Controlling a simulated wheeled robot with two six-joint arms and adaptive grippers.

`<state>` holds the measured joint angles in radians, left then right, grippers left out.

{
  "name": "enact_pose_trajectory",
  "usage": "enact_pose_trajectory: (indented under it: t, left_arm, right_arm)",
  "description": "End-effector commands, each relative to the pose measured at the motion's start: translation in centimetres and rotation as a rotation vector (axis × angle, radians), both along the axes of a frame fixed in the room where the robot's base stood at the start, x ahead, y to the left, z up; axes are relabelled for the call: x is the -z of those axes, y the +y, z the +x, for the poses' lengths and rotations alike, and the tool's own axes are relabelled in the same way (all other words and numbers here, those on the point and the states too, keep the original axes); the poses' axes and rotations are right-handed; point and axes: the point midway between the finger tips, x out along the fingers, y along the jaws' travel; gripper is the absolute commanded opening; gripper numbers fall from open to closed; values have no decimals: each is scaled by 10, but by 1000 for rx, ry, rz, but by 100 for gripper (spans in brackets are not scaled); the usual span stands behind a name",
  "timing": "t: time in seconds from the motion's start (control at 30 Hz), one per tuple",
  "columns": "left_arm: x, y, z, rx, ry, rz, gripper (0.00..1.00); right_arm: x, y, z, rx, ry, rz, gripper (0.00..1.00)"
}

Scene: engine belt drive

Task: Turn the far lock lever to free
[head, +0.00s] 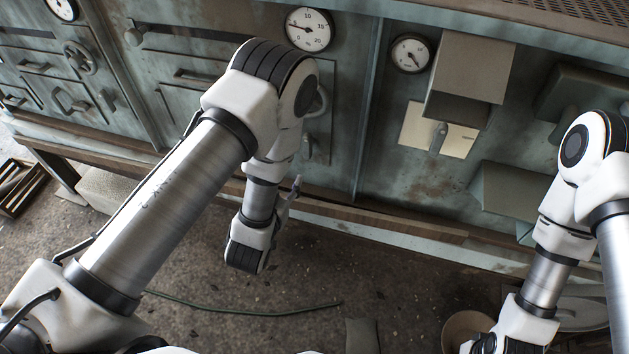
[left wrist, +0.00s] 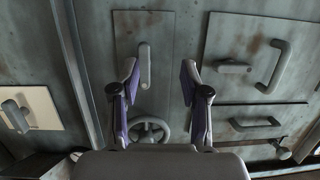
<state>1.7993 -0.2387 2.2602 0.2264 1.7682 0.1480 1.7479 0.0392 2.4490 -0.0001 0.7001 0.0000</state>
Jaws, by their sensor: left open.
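In the left wrist view my left gripper (left wrist: 159,70) is open and empty, its two purple-padded fingers spread apart. A grey upright lever (left wrist: 145,66) on a flat panel shows beyond the gap between the fingertips, closer to the left finger. It appears apart from both fingers. In the head view a lever (head: 307,149) shows on the cabinet front beside my left arm, whose gripper is mostly hidden behind the wrist. Other levers show in the wrist view: a sideways one (left wrist: 235,67) to the right and one on a cream plate (left wrist: 42,98). I cannot tell which is the far lock lever. My right gripper is out of view.
A handwheel (left wrist: 150,130) sits near the upright lever, and a bar handle (left wrist: 272,67) is to the right. In the head view a box-shaped housing (head: 468,75) juts out right of my left arm. Gauges (head: 309,29) line the cabinet. A hose (head: 240,311) lies on the floor.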

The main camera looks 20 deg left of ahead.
Motion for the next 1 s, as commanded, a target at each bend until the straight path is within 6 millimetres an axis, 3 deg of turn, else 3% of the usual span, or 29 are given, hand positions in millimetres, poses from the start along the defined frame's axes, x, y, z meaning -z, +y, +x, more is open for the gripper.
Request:
enact_pose_trajectory:
  t: [0.03,0.1,0.3,0.6,0.9,1.0]
  left_arm:
    - [10,-9,8,18,-94,-3,46]
    - [-4,-18,14,35,-193,-11,46]
    - [-20,-22,35,42,-255,-15,46]
    - [-19,-24,87,43,-249,-15,46]
    - [-18,-24,93,43,-246,-14,46]
    - [-18,-24,93,43,-246,-14,10]
  right_arm:
    - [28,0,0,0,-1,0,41]
    - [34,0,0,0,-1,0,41]
    - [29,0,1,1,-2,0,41]
    - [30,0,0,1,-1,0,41]
    - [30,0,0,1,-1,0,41]
    - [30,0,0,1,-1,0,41]
